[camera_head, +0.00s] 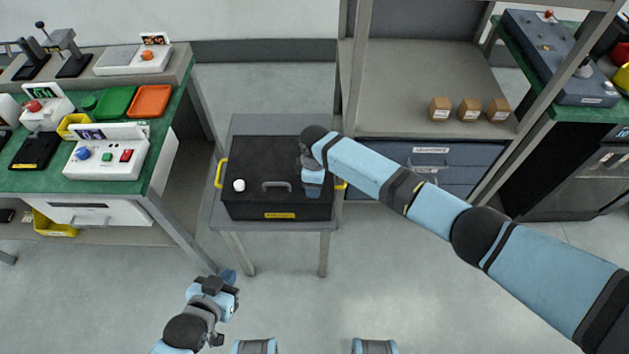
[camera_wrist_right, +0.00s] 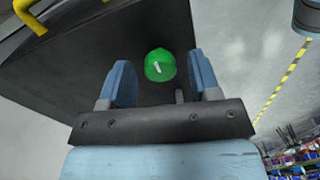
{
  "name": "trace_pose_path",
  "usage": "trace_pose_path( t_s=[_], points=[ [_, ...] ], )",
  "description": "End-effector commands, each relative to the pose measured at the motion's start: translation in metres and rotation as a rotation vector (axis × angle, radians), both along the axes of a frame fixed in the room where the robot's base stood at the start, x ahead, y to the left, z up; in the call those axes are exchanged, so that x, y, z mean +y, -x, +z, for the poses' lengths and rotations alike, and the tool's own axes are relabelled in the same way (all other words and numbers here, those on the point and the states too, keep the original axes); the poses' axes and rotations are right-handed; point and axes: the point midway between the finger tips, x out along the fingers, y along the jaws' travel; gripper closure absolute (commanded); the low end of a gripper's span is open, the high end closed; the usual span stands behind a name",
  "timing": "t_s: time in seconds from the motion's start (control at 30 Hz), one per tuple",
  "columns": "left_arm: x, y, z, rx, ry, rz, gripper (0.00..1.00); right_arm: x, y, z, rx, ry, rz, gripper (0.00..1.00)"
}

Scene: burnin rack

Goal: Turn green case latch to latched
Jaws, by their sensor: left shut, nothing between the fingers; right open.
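A black case (camera_head: 262,168) stands closed on a small grey table, with a grey handle and a white round knob (camera_head: 239,185) on its left part. The green case latch (camera_wrist_right: 160,65), a round knob with a white mark, shows in the right wrist view on the dark case surface. My right gripper (camera_head: 313,190) is over the right part of the case and hides the latch in the head view. Its blue fingers (camera_wrist_right: 160,68) are open, one to each side of the latch in the picture; I cannot see contact. My left gripper (camera_head: 229,277) is shut and empty, low in front of the table.
The case has yellow side handles (camera_head: 220,173). A green-topped bench (camera_head: 165,145) with devices and trays stands left. A shelf (camera_head: 395,110) with several small brown blocks stands behind right, over blue drawers (camera_head: 455,160). The floor in front is clear.

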Motion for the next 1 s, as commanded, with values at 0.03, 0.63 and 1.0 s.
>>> trace_pose_path(
  t_s=[0.03,0.63,1.0],
  points=[
    [0.0,0.0,0.0,0.0,0.0,0.0,1.0,0.0,0.0,0.001,0.0,0.0,0.0,0.43],
    [-0.001,-0.001,0.008,-0.005,0.002,-0.001,1.0,-0.001,-0.005,0.112,-0.002,-0.001,0.001,0.43],
    [-0.001,-0.001,0.008,-0.005,0.002,-0.001,1.0,-0.001,-0.006,0.138,0.0,0.0,0.001,0.43]
  ],
)
